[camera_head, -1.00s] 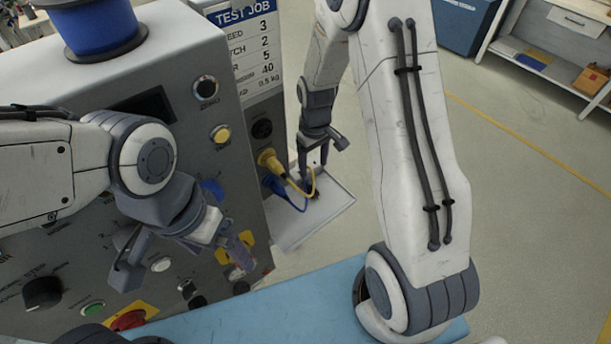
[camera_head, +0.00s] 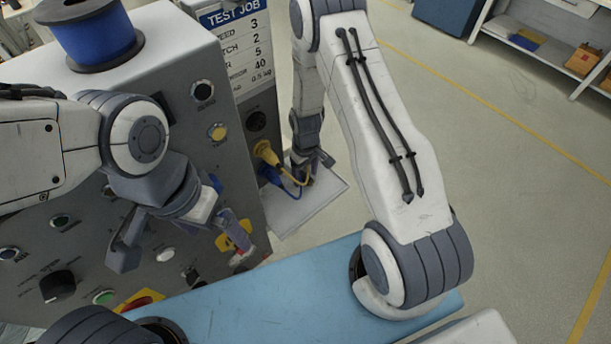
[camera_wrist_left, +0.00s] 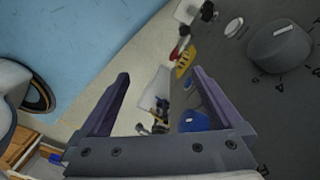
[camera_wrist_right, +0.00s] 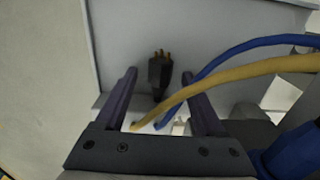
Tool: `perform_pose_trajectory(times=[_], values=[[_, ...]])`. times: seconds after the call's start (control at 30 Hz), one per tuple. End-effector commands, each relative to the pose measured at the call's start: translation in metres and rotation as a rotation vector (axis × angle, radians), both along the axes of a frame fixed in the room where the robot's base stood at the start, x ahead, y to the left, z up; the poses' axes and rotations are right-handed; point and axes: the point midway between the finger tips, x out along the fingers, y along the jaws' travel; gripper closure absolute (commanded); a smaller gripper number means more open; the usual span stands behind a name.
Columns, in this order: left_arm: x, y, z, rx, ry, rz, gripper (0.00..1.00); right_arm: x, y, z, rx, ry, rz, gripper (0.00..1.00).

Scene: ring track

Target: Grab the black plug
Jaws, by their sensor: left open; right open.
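The black plug (camera_wrist_right: 159,76), with brass prongs, lies in the pale tray (camera_wrist_right: 210,25) in the right wrist view. My right gripper (camera_wrist_right: 158,72) is open, with its fingers on either side of the plug in that picture; I cannot tell whether they touch it. In the head view my right gripper (camera_head: 312,162) is low over the tray (camera_head: 300,214), and the plug is not clear there. My left gripper (camera_head: 183,248) is open and empty in front of the machine's panel; its spread fingers also show in the left wrist view (camera_wrist_left: 160,75).
A yellow plug (camera_head: 266,154) and a blue plug (camera_head: 268,174) sit in the machine's (camera_head: 180,75) side. Their cables run close past my right fingers. A blue surface (camera_head: 290,285) lies in front. Open floor (camera_head: 520,200) is at right.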

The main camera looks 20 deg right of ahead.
Motion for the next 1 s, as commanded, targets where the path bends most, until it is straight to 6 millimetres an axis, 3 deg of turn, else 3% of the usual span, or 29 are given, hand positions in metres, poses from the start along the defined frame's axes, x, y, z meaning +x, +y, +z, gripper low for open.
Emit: perform_pose_trajectory(times=[0.13,0.3,0.33,1.0], values=[[0.0,0.0,-0.0004,0.0,0.0,0.0,0.0,0.0003,-0.0001,0.0,0.0,-0.001,0.0,0.29],[0.0,0.0,-0.0004,0.0,0.0,0.0,0.0,0.0003,0.0,0.0002,0.0,-0.001,0.0,0.94],[0.0,0.0,-0.0004,0.0,0.0,0.0,0.0,0.0003,0.0,0.0003,0.0,-0.001,0.0,1.0],[0.0,0.0,-0.0013,0.0,0.0,0.0,0.0,0.0008,0.0001,0.0018,0.0,-0.002,0.0,1.0]])
